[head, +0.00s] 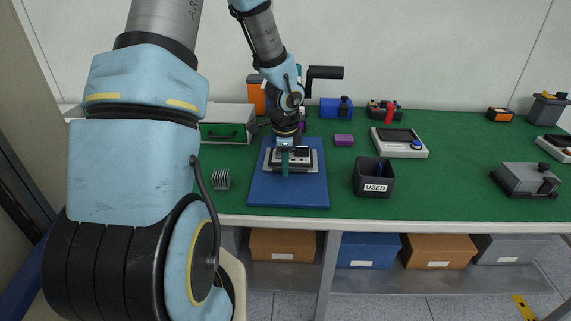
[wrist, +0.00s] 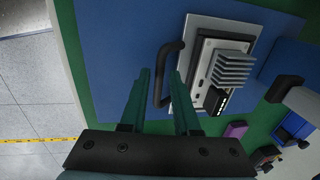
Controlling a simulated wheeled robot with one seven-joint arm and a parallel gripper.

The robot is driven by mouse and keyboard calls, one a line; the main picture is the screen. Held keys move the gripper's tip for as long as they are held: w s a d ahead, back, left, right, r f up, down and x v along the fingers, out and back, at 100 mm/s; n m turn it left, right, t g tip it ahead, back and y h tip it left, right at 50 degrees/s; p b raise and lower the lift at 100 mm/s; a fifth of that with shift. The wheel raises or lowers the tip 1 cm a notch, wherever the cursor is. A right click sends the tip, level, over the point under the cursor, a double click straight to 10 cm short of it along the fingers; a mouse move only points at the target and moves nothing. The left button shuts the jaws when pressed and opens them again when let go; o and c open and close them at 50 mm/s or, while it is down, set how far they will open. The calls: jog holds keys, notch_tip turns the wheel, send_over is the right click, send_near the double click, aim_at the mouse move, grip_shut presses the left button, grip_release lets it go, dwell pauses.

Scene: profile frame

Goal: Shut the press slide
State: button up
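The press slide (wrist: 207,30) is a light grey plate on a blue mat (wrist: 120,40). It carries a dark-edged board with a finned grey block and a black block. A dark bar handle (wrist: 160,62) stands out from its near side. In the head view the slide (head: 314,167) is on the blue mat (head: 290,193), partly hidden behind my gripper (head: 285,172). My gripper's green fingers (wrist: 161,72) are apart in the wrist view. The handle's bar shows between them, with a gap visible; I cannot tell if either finger touches it.
A black USED bin (head: 373,180) stands right of the mat, and a finned metal part (head: 221,180) lies to its left. A green-fronted box (head: 227,125) and a purple block (head: 344,140) are behind.

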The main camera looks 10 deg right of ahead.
grip_shut()
dwell(1.1)
